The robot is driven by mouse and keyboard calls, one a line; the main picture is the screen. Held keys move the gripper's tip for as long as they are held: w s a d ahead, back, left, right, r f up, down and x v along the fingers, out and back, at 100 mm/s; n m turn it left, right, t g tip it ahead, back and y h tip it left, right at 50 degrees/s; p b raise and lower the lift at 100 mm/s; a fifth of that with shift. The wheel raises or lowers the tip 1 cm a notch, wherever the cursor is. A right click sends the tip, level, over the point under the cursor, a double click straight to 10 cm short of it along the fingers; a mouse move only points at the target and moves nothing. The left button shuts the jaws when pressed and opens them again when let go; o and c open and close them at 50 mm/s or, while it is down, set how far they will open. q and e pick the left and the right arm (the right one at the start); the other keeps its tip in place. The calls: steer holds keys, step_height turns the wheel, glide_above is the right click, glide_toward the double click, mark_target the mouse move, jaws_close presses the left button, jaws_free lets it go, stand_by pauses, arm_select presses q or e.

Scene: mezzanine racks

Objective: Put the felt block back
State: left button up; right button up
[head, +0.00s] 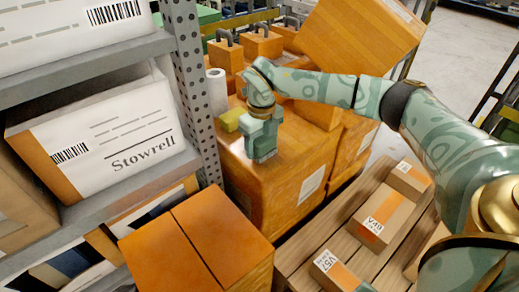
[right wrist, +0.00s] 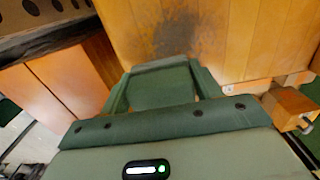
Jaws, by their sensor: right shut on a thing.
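My right gripper (head: 262,146) reaches in from the right and points down at the top of a large orange box (head: 290,150). In the right wrist view its fingers (right wrist: 160,80) are shut on a dark green block (right wrist: 160,92), which looks like the felt block. In the head view the gripper mostly hides the held block. I cannot tell whether it touches the box. A dark smudged patch (right wrist: 165,38) shows on the orange surface just beyond the fingers. My left gripper is not in view.
A yellow-green block (head: 230,120) and a white roll (head: 216,90) stand left of the gripper. Orange padlock-shaped objects (head: 262,44) stand behind. A metal rack with a Stowrell box (head: 120,140) is close on the left. Cartons (head: 380,220) lie on a slatted pallet at right.

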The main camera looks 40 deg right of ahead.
mark_target(261, 137)
steer(key=shift+f, duration=0.9)
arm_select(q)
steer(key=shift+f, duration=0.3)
arm_select(e)
steer(key=shift+r, duration=0.25)
steer(key=shift+c, duration=0.4)
steer(key=shift+f, duration=0.1)
steer(key=o, duration=1)
steer(key=shift+c, duration=0.2)
arm_select(q)
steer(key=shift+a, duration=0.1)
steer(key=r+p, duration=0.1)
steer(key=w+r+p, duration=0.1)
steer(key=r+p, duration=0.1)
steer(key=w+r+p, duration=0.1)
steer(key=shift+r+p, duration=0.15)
steer(key=shift+p, duration=0.25)
arm_select(e)
step_height(261, 137, up, 12)
steer(key=shift+r, duration=0.15)
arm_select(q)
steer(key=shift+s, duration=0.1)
